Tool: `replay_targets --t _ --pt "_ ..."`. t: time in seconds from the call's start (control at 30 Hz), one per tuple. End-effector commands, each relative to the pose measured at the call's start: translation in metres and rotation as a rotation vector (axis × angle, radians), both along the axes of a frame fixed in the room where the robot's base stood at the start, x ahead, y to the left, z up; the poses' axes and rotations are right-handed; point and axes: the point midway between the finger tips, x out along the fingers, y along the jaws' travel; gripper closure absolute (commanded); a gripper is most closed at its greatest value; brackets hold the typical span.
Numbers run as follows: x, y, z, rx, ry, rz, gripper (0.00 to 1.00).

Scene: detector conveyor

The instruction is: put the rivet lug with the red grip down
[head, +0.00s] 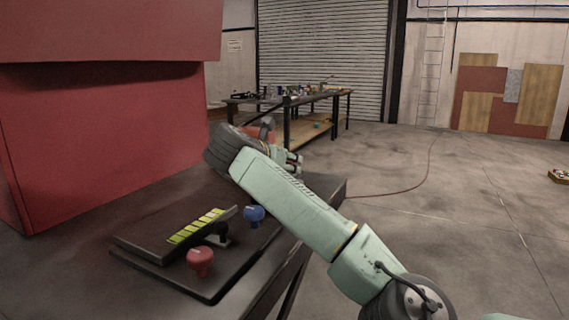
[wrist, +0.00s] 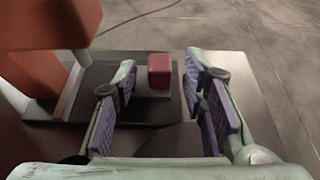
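My gripper (wrist: 160,88) is open in the wrist view, with its two purple-padded fingers wide apart. A small red block-shaped grip (wrist: 159,71) shows between the fingertips, with a gap on each side; neither finger touches it. It stands over a dark plate (wrist: 135,108); I cannot see how the lug below is shaped or set. In the head view my gripper (head: 292,162) is over the far end of the dark bench, partly hidden by my own arm. The red grip cannot be made out there.
An orange-red body (wrist: 50,25) stands close left of the fingers. In the head view, a dark panel (head: 165,262) carries a red knob (head: 200,260), a blue knob (head: 254,214) and a yellow-green strip (head: 195,227). A large red housing (head: 100,130) borders the left.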

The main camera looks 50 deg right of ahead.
Motion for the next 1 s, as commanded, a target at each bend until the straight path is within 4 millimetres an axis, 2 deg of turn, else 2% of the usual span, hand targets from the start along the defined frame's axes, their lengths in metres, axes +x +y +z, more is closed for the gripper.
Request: replay_targets --t 0.2,0.33,0.7,0.83,1.0 --pt "0.0 0.0 0.006 0.0 0.0 0.0 0.61" --pt "-0.005 0.02 0.009 -0.003 -0.002 0.003 0.61" --pt "-0.025 0.088 0.04 -0.004 -0.001 0.001 0.61" --pt "-0.029 0.101 0.046 -0.003 -0.001 0.0 0.61" --pt "-0.031 0.107 0.049 -0.001 0.0 0.0 0.61"
